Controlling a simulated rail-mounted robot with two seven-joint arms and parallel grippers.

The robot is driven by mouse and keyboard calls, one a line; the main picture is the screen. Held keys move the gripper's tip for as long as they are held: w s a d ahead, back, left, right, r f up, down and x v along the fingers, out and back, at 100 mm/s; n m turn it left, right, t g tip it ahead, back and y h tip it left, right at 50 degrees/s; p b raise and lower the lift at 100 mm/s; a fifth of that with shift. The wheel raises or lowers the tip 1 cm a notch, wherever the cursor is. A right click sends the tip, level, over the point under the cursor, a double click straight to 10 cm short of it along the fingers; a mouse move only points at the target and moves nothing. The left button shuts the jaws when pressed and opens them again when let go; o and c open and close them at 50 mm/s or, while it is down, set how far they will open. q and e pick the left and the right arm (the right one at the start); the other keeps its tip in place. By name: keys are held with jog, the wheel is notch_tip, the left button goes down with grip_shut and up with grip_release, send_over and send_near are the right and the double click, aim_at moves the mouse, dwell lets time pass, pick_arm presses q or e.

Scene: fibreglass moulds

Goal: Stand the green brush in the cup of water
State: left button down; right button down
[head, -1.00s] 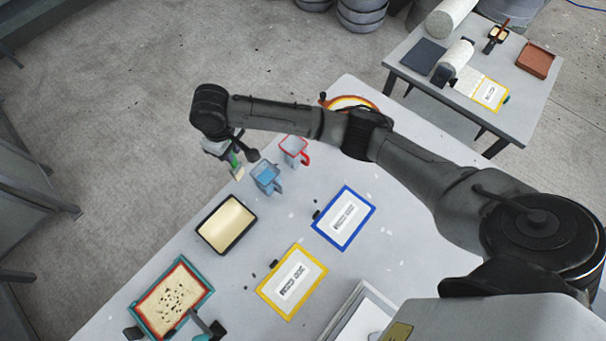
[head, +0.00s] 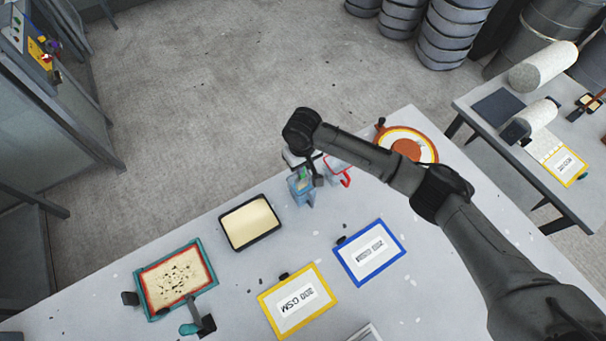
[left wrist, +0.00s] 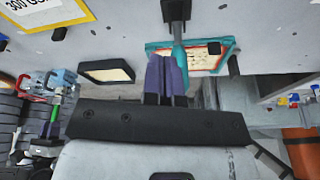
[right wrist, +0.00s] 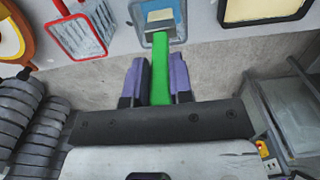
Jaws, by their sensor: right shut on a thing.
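My right gripper (right wrist: 160,88) is shut on the handle of the green brush (right wrist: 162,62). In the right wrist view the brush's far end meets the mouth of the blue cup (right wrist: 180,14); I cannot tell how deep it reaches. The blue cup stands on the table in the head view (head: 301,190), with the gripper above it, mostly hidden by the arm. The left wrist view shows the green brush (left wrist: 53,118) lined up with the blue cup (left wrist: 62,78). My left gripper (left wrist: 167,62) has its fingers together near a teal-handled tool (left wrist: 178,52); it is not visible in the head view.
Nearby are a cream-filled black tray (head: 249,222), a teal-edged tray (head: 207,253), yellow (head: 268,306) and blue (head: 350,269) framed sheets, and a round orange item (head: 428,147). The table's far edge lies just behind the cups.

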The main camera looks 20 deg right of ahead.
aim_at(303, 178)
jog(key=shift+f, duration=3.15)
jog(key=c, duration=1)
grip_release()
notch_tip(303, 178, up, 12)
jog(key=shift+r, duration=0.2)
